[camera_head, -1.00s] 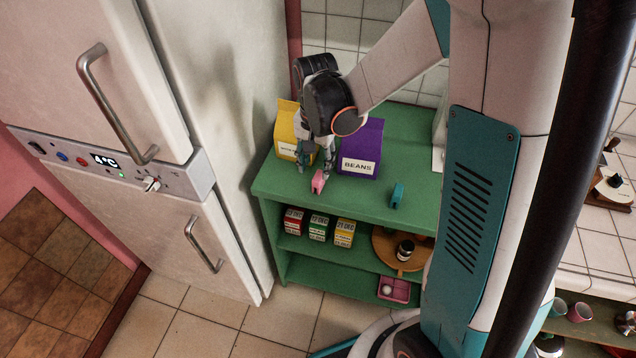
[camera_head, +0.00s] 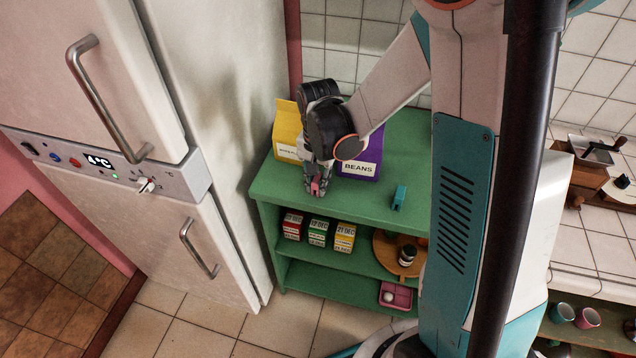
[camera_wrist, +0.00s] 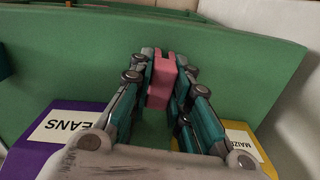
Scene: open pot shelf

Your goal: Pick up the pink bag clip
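The pink bag clip (camera_head: 315,187) is at the top of the green shelf, near its front left edge. In the wrist view the pink bag clip (camera_wrist: 161,82) stands between the two finger pads, which press close on both sides. My gripper (camera_head: 317,184) points down and is shut on the clip; in the wrist view my gripper (camera_wrist: 165,75) shows both teal-and-grey fingers. Whether the clip still touches the shelf top is unclear.
A yellow bag (camera_head: 287,130) and a purple BEANS bag (camera_head: 360,170) stand close behind my gripper. A teal clip (camera_head: 399,198) lies to the right on the green shelf (camera_head: 375,205). Date boxes (camera_head: 318,231) sit below. The fridge (camera_head: 215,130) is at left.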

